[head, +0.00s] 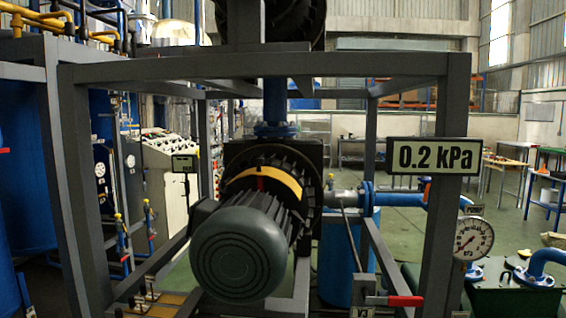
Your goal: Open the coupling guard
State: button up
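A grey finned motor (238,252) faces me inside a dark metal frame. A dark round finned housing (300,170) sits right behind the band. My gripper is not in view.
Frame posts (447,200) and a top beam (260,67) surround the motor. A red-handled valve (400,301) labelled V3 stands at the lower right. A pressure gauge (473,239) and a 0.2 kPa sign (433,156) are at the right. Blue pipework (400,199) runs behind.

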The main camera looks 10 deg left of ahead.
aim_at(281, 176)
jog(key=k, duration=0.45)
jog(key=u, duration=0.85)
jog(key=i, duration=0.5)
jog(key=z, duration=0.05)
